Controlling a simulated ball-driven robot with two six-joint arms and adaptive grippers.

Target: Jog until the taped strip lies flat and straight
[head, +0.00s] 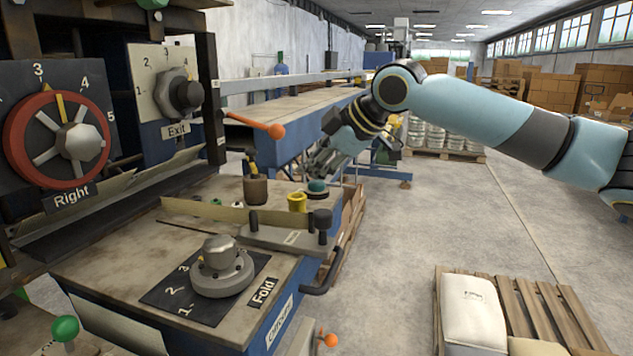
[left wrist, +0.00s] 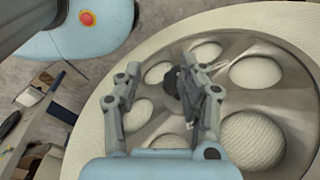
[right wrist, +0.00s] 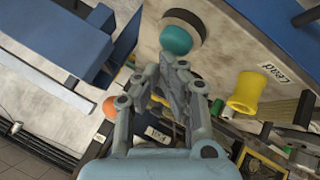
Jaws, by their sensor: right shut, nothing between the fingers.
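A pale beige strip (head: 215,211) runs on edge across the bench top, from near the rollers toward the clamp block (head: 285,240). It looks fairly straight, but its taped part is too small to make out. A teal round button (head: 317,187) stands at the bench's far right corner. It also shows large in the right wrist view (right wrist: 176,40). My right gripper (head: 322,165) is shut and empty, just above and beside the button; contact cannot be told.
A red handwheel (head: 58,140) marked Right and an Exit dial (head: 180,93) are at the left. A Fold dial (head: 222,267) sits on the near bench. A yellow spool (head: 297,202) and a brown cup (head: 255,189) stand near the button.

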